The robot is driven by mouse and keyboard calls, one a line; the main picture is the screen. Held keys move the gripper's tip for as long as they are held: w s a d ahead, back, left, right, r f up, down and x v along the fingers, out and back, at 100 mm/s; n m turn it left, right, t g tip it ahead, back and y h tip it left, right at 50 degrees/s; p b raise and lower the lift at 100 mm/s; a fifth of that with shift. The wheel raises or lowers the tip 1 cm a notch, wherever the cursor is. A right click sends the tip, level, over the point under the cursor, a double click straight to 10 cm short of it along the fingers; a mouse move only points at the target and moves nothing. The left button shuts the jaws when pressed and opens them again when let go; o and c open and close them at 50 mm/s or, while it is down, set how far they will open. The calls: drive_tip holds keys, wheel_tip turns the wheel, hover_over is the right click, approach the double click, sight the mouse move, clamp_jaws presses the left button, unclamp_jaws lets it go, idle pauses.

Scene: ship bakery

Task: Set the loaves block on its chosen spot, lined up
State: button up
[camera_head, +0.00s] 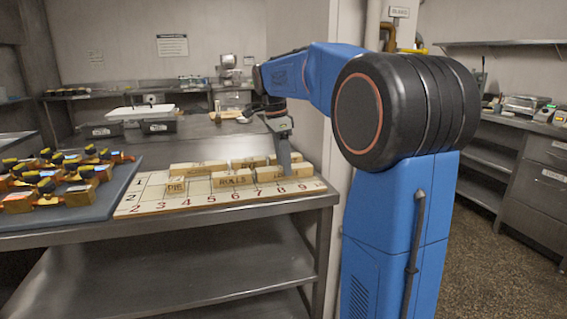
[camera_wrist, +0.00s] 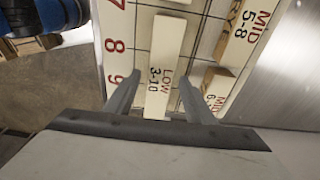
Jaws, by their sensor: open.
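The likely loaves block (camera_head: 268,174) is a cream block on the numbered board (camera_head: 140,207), towards its right end; its front label is mostly hidden by my gripper. In the wrist view a long cream block (camera_wrist: 168,52) lies between my fingers, beside the printed 7, 8 and 9, with "LOW 3-10" showing near its lower end. My gripper (camera_wrist: 155,100) is open, one finger on each side of that block, with gaps beside it. In the head view my gripper (camera_head: 284,160) reaches down at this block.
The rolls block (camera_head: 233,180) stands just left, and the pie block (camera_head: 176,187) further left. Several more blocks, including one at the back (camera_head: 198,168), form a row behind. A blue tray (camera_head: 125,180) of small goods lies left. A wall edge is close on the right.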

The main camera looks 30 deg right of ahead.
sight(278, 168)
wheel_tip(278, 168, up, 12)
drive_tip(key=a, duration=0.1)
drive_tip(key=shift+w+a, duration=0.25)
drive_tip(key=shift+a, duration=0.1)
drive_tip(key=s+a+f+n+t, duration=0.1)
drive_tip(key=s+a+f+n, duration=0.3)
drive_tip(key=s+f+n, duration=0.3)
drive_tip(key=s+a+f+n+t+y, duration=0.1)
drive_tip(key=s+a+f+n, duration=0.4)
drive_tip(key=s+f, duration=0.7)
drive_tip(key=s+a+f+n+t, duration=0.3)
drive_tip(key=s+a+f+n, duration=0.2)
drive_tip(key=s+f+n, duration=0.4)
drive_tip(key=s, duration=0.2)
drive_tip(key=shift+s+f+y, duration=0.35)
drive_tip(key=shift+f+y, duration=0.05)
